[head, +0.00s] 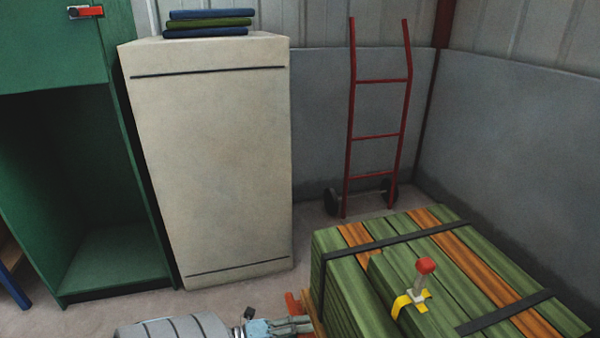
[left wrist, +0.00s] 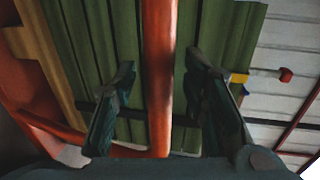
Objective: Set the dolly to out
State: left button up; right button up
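An orange bar (left wrist: 158,80), which looks like the dolly's handle, runs between the two fingers of my left gripper (left wrist: 160,62) in the left wrist view. The fingers stand apart, with a gap on each side of the bar. More orange frame (left wrist: 60,138) shows at the lower left there. In the head view my left gripper (head: 306,325) is at the bottom edge, beside the orange bar's end (head: 293,304) and the strapped timber stack (head: 350,290). The dolly's base under the stack is hidden. My right gripper is not in view.
A yellow clamp with a red-knobbed lever (head: 420,282) sits on the timber. A red hand truck (head: 376,137) leans at the back wall. A tall beige cabinet (head: 215,160) and a green open cabinet (head: 110,245) stand left. Floor before them is clear.

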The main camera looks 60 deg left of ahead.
pick_arm(q)
jog(key=v, duration=1.1)
jog(key=shift+s, duration=0.35)
jog(key=shift+a+r, duration=0.1)
jog(key=shift+r, duration=0.05)
